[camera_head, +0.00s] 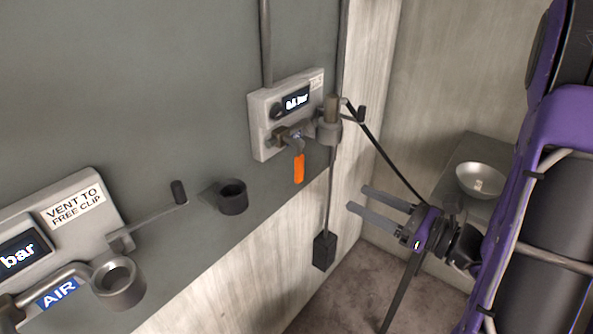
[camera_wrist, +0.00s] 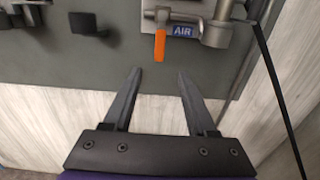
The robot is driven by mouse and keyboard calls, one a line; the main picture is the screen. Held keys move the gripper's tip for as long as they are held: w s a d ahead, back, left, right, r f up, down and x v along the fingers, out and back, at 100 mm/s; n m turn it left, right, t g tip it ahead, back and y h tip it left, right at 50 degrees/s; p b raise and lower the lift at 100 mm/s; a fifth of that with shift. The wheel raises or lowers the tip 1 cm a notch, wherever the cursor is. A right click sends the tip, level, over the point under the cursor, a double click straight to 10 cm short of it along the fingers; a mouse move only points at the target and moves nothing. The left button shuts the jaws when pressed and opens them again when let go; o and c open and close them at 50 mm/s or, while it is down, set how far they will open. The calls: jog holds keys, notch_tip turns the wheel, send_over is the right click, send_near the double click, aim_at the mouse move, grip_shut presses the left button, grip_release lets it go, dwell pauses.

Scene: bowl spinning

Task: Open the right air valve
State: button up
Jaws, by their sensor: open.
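The right air valve has an orange handle (camera_head: 299,169) that hangs straight down below the right-hand valve unit (camera_head: 263,125) on the grey wall panel. In the wrist view the orange handle (camera_wrist: 160,45) hangs beside a blue AIR label (camera_wrist: 183,31). My gripper (camera_head: 360,199) is open and empty, to the right of and lower than the handle in the head view. In the wrist view my gripper (camera_wrist: 160,73) has its two fingers spread, with the handle beyond the tips and roughly centred between them. Nothing touches the handle.
A left valve unit (camera_head: 60,222) bears a "VENT TO FREE CLIP" label. A dark cup holder (camera_head: 232,197) juts from the panel between the units. A thin black rod (camera_head: 385,152) slants near my gripper. A metal bowl (camera_head: 480,180) sits on a ledge at right.

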aim_at(302, 171)
jog(key=x, duration=1.6)
jog(key=shift+w+a, duration=0.1)
jog(key=shift+a, duration=0.05)
grip_shut()
dwell(0.7)
